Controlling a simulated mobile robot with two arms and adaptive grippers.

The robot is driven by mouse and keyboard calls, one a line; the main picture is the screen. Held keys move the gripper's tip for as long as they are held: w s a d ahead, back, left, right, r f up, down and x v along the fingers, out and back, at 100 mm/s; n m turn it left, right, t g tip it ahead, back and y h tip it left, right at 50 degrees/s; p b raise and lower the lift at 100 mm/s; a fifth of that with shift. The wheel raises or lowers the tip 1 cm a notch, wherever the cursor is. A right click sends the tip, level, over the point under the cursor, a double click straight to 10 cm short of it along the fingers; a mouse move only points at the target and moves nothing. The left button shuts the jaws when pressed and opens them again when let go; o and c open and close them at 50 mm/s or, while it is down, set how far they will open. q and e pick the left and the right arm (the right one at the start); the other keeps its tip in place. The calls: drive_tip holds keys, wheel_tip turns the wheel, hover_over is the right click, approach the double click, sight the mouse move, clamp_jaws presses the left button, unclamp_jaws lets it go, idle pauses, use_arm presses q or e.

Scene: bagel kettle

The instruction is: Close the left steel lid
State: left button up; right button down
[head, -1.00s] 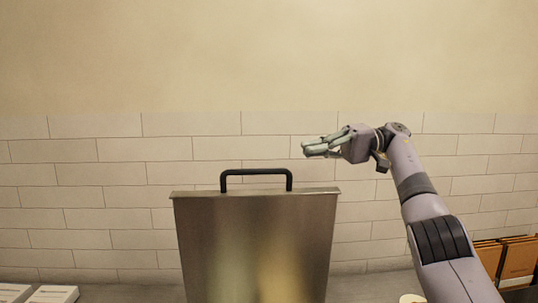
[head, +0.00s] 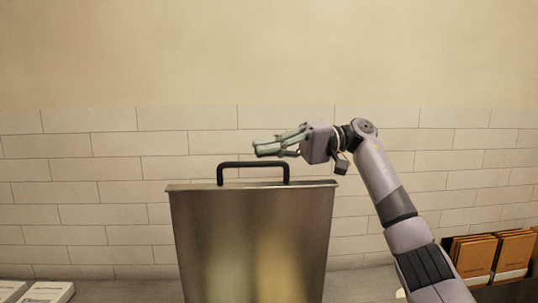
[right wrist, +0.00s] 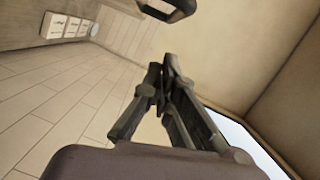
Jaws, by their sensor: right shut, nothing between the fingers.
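The steel lid (head: 250,238) stands upright in the middle of the head view, its brushed face toward me. A black handle (head: 252,165) sits on its top edge; a black loop that looks like this handle shows at the top of the right wrist view (right wrist: 168,8). My right gripper (head: 256,148) is shut and empty, its fingers pointing left. In the head view it appears just above the right part of the handle; I cannot tell whether it touches or is behind it. The lower part of the lid is cut off by the frame. My left gripper is not in view.
A tiled wall (head: 80,215) runs behind the lid. White boxes (head: 48,292) lie on the counter at the lower left. Orange-brown boxes (head: 513,252) stand in a dark holder at the right.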

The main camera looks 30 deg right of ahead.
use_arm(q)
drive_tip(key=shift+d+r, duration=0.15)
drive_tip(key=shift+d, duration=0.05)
use_arm(e)
drive_tip(key=shift+s+a+f, duration=0.2)
drive_tip(key=shift+s, duration=0.4)
drive_tip(key=shift+s+a+f, duration=0.2)
drive_tip(key=shift+s, duration=0.35)
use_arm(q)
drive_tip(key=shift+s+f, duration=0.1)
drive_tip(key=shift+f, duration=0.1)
use_arm(e)
drive_tip(key=shift+s, duration=0.1)
